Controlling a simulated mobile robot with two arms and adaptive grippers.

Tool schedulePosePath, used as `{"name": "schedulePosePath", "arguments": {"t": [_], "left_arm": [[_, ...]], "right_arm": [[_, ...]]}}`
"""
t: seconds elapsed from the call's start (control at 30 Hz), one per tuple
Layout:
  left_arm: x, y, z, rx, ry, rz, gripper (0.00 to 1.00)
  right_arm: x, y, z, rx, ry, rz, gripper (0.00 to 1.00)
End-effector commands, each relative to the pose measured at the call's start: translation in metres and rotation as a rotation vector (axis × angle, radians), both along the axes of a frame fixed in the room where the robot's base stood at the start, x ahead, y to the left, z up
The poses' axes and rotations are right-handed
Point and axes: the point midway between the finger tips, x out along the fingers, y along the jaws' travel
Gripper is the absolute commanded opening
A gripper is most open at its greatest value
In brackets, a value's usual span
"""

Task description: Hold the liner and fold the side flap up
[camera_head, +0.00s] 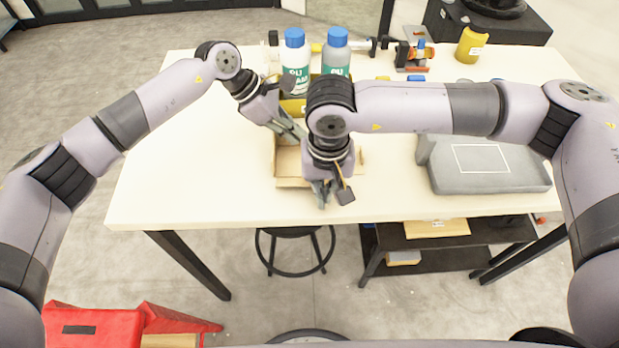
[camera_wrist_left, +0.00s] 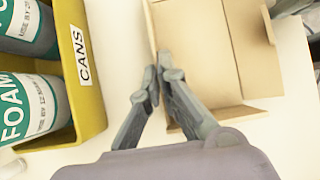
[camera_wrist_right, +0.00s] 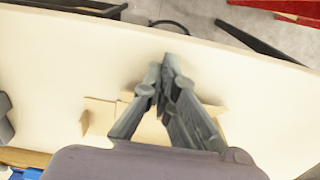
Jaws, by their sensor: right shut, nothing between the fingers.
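The liner is a tan cardboard box form (camera_head: 290,182) in the middle of the table, partly hidden by my arms. In the left wrist view its inside (camera_wrist_left: 200,50) is open and empty. My left gripper (camera_wrist_left: 158,76) has its fingers closed on either side of the liner's wall next to the can bin. A tan flap (camera_wrist_right: 100,116) sticks out at the liner's side in the right wrist view. My right gripper (camera_wrist_right: 170,66) is shut and empty at the liner's front edge; it also shows in the head view (camera_head: 323,196). The fingers hide part of the front wall.
A yellow bin (camera_wrist_left: 92,112) labelled CANS holds two blue-capped bottles (camera_head: 295,60) behind the liner. A grey foam tray (camera_head: 485,185) lies to the right. A yellow can (camera_head: 471,45) stands at the back right. The table's left and front areas are clear.

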Motion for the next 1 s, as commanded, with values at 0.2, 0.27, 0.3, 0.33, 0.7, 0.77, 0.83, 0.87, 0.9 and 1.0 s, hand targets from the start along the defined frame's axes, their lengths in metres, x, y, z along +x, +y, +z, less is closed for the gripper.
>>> {"name": "schedulePosePath", "arguments": {"t": [0.2,0.27,0.3,0.33,0.7,0.77,0.83,0.87,0.9,1.0], "left_arm": [[0.000,0.000,0.000,0.000,0.000,0.000,0.00],[0.000,0.000,0.000,0.000,0.000,0.000,0.00],[0.000,0.000,0.000,0.000,0.000,0.000,0.00],[0.000,0.000,0.000,0.000,0.000,0.000,0.00],[0.000,0.000,0.000,0.000,0.000,0.000,0.00],[0.000,0.000,0.000,0.000,0.000,0.000,0.00],[0.000,0.000,0.000,0.000,0.001,-0.001,0.00],[0.000,0.000,0.000,0.000,0.001,-0.001,0.00],[-0.001,0.000,0.000,0.000,0.002,-0.001,0.00],[-0.001,-0.001,0.000,0.000,0.002,-0.003,0.00]], "right_arm": [[0.000,0.000,0.000,0.000,0.000,0.000,0.00],[0.000,0.000,0.000,0.000,0.000,0.000,0.00],[0.000,0.000,0.000,0.000,0.000,0.000,0.00],[0.000,0.000,0.000,0.000,0.000,0.000,0.00],[0.006,0.000,0.001,0.000,0.000,-0.001,0.00],[0.008,0.000,0.001,0.000,0.000,-0.001,0.00],[0.010,0.000,0.002,0.000,-0.001,-0.002,0.00],[0.011,0.000,0.002,0.000,-0.002,-0.002,0.00],[0.013,0.000,0.002,0.000,-0.002,-0.002,0.00],[0.011,0.000,0.002,0.000,-0.003,-0.001,0.00]]}}
